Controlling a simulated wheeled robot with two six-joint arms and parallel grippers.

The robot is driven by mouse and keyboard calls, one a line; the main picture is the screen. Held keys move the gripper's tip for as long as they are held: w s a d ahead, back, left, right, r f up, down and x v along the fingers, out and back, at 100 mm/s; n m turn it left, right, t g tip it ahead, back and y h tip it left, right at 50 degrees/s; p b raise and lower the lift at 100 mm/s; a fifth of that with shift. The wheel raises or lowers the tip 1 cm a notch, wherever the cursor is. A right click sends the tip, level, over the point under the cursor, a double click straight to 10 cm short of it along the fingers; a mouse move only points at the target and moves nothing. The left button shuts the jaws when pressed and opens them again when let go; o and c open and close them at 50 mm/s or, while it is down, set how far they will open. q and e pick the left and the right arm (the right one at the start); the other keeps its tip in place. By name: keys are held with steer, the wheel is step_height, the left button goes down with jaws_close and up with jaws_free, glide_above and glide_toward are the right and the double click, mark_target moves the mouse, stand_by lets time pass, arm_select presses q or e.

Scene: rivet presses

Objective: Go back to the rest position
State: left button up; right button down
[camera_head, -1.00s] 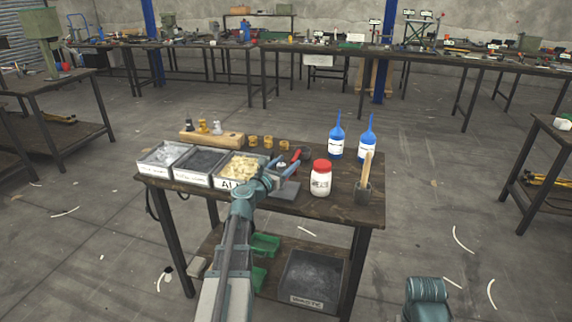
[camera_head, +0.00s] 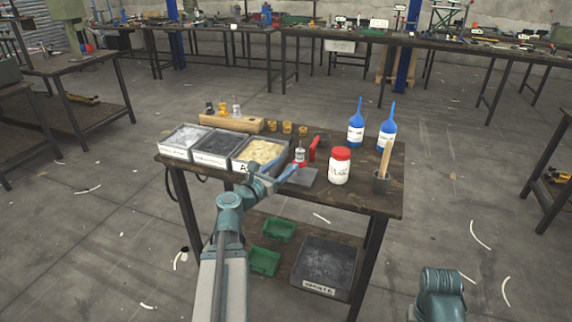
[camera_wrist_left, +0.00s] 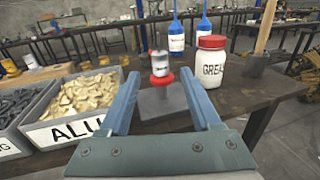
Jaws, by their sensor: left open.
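My left gripper (camera_head: 272,174) is open and empty above the front edge of the workbench (camera_head: 345,190), in front of the small rivet press (camera_head: 300,157). The press has a red handle and a grey base plate. In the left wrist view, the two blue fingers (camera_wrist_left: 158,82) stand apart, and the press (camera_wrist_left: 160,66) shows beyond and between them, apart from both. Part of my right arm (camera_head: 440,296) shows at the lower right; its gripper is out of the frame.
Bins of parts, including a gold-coloured one (camera_head: 260,151), stand left of the press. A white jar with a red lid (camera_head: 340,166), blue bottles (camera_head: 356,130) and a cup with a brush (camera_head: 381,183) stand right. Green bins (camera_head: 264,262) sit on the lower shelf. Open floor surrounds the bench.

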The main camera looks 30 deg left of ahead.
stand_by(0.4)
arm_select(q)
steer(key=s+d+f+m+g+h+p, duration=0.1)
steer(key=d+f+m+g+h+p, duration=0.15)
steer(key=d+m+g+p, duration=0.7)
steer(key=s+d+f+m+g+h+p, duration=0.15)
steer(key=d+m+h, duration=0.25)
steer(key=d+m, duration=1.3)
steer(key=s+d+r+m+g+y+p, duration=0.2)
steer(key=s+d+m+g+y+p, duration=0.5)
steer(key=s+d+m, duration=0.4)
steer(key=shift+s+r+m+y+p, duration=0.2)
steer(key=shift+s+m+y+p, duration=0.45)
steer(key=shift+s+m+p, duration=0.65)
steer(key=shift+s+n, duration=0.15)
steer(key=shift+n, duration=0.1)
